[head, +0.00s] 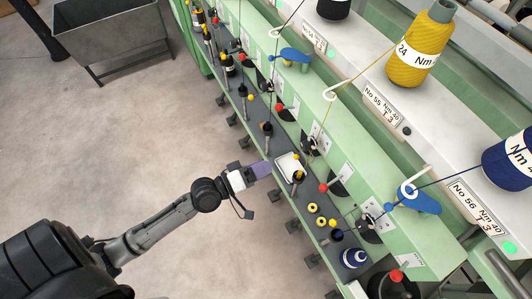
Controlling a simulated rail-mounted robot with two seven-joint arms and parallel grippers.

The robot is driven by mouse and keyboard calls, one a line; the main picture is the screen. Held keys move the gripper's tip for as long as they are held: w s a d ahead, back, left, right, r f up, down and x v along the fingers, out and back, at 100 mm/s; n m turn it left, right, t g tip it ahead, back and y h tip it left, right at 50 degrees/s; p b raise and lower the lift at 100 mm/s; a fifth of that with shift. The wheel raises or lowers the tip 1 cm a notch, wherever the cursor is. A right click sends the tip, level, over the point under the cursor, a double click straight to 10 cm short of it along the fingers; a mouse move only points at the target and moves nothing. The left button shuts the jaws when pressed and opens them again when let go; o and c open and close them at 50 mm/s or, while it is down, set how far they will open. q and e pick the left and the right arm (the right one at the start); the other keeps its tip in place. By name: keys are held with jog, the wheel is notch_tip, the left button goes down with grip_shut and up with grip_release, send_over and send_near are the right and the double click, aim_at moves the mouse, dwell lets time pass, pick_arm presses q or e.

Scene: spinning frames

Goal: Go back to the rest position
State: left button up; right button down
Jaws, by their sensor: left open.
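My left arm comes in from the lower left. My left gripper (262,170) is at the edge of the dark shelf of the green spinning frame. Its fingertips are near a small white tray (290,167) on that shelf. The gripper is open, and nothing shows between its fingers. My right gripper is not in view.
The spinning frame (335,150) runs diagonally across the right side, with several bobbins and red knobs. A yellow yarn cone (418,52) and a blue one (510,163) stand above. A grey metal bin (112,36) stands upper left. The floor (120,140) between is clear.

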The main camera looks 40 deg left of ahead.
pick_arm(q)
jog(key=s+f+m+g+y, duration=0.3)
jog(key=s+f+m+g, duration=0.4)
jog(key=f+m+g, duration=0.25)
jog(key=s+r+g+y+p, duration=0.3)
jog(key=s+r+p, duration=0.5)
jog(key=s, duration=0.3)
jog(key=shift+s+d+r+y, duration=0.2)
jog(key=shift+s+r+y, duration=0.05)
jog(key=shift+y, duration=0.15)
jog(key=shift+g, duration=0.25)
